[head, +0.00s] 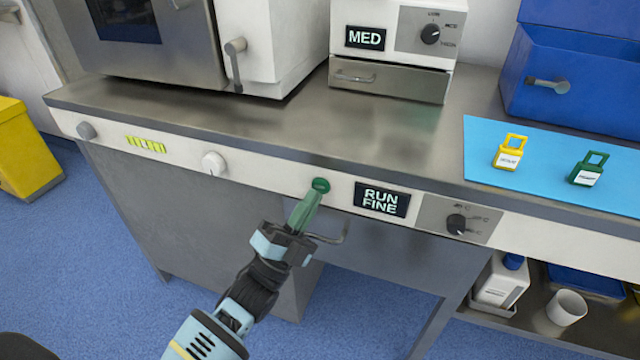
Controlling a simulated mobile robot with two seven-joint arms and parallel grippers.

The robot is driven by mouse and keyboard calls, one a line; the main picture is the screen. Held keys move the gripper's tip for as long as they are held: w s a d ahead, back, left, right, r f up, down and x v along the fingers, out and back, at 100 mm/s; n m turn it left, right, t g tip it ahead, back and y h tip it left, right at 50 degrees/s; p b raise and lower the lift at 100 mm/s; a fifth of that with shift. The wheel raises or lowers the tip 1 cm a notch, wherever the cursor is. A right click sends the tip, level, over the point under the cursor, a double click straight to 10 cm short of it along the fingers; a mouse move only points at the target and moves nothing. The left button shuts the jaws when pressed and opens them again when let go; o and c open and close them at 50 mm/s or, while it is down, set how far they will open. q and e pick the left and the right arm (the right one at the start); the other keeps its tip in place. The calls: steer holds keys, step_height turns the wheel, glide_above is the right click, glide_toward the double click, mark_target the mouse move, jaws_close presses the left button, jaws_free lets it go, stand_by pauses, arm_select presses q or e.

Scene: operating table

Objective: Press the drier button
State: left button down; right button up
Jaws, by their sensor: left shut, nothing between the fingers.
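A round green button (321,185) sits on the white front panel (262,170) of the counter, just left of a display reading "RUN FINE" (381,200). My left gripper (314,194) has green fingers. They are shut and empty, and point up at the button from below. The fingertips overlap the button's lower edge in the head view; I cannot tell whether they touch it. My right gripper is not in view.
The panel also carries a white knob (214,163), a grey knob (87,130) and a dark dial (456,224). A bent handle (331,233) sticks out beside my gripper. Yellow (509,153) and green (587,170) tags lie on a blue mat (480,133). The counter's middle is clear.

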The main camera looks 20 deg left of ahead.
arm_select(q)
steer(key=shift+s, duration=0.1)
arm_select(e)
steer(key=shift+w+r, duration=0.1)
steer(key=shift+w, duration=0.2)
arm_select(q)
steer(key=s+p, duration=0.2)
steer(key=s, duration=0.3)
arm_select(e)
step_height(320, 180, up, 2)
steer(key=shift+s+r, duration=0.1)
arm_select(q)
steer(key=shift+w, duration=0.1)
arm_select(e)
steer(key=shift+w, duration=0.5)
